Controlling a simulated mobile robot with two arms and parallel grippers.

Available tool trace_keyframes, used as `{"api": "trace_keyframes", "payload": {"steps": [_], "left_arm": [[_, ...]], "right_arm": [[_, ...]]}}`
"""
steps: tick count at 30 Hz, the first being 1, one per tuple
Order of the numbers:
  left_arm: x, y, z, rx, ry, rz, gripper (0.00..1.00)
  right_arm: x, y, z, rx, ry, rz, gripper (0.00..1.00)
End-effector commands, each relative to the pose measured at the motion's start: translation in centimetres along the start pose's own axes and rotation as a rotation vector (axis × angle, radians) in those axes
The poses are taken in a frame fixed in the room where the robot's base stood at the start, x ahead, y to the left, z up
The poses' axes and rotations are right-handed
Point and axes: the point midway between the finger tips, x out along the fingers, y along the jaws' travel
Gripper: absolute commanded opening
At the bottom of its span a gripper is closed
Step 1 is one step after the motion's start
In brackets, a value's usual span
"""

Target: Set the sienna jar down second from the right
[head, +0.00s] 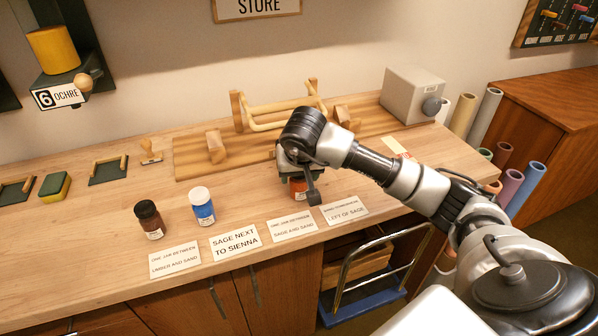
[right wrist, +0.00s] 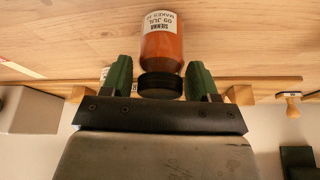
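The sienna jar (head: 298,190), orange with a black lid, stands upright on the bench behind the third card from the left. In the right wrist view the sienna jar (right wrist: 162,45) shows its label upside down. My right gripper (head: 296,172) is over it from above and hides its top in the head view. In the right wrist view the green fingers of my right gripper (right wrist: 160,78) stand on either side of the lid, with narrow gaps showing. A brown jar (head: 149,220) and a blue jar (head: 202,205) stand to the left. My left gripper is not in view.
Several cards lie along the front edge, including one reading sage next to sienna (head: 235,241). A wooden rack (head: 278,118) and a grey box (head: 412,95) stand behind. A green-and-yellow block (head: 54,186) and a stamp (head: 150,151) are at left.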

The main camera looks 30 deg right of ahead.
Motion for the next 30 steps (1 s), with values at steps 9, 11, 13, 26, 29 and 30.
{"api": "trace_keyframes", "payload": {"steps": [9, 11, 13, 26, 29, 30], "left_arm": [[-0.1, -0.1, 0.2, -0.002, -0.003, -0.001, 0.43], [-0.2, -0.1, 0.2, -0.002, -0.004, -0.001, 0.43], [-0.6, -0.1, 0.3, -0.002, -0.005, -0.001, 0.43], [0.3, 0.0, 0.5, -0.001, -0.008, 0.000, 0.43], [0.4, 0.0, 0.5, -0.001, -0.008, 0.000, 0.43], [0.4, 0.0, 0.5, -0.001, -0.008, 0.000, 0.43]], "right_arm": [[-0.1, 0.0, 0.0, 0.000, 0.000, -0.001, 0.74], [-0.2, 0.0, -0.1, 0.000, 0.000, -0.001, 0.74], [-0.6, 0.0, -0.2, 0.001, 0.000, -0.001, 0.74], [-8.7, 0.0, -0.3, 0.000, 0.006, -0.003, 0.74], [-10.4, 0.0, -0.2, 0.000, 0.004, -0.002, 0.74], [-10.9, 0.0, -0.2, 0.001, 0.003, -0.003, 0.74]]}}
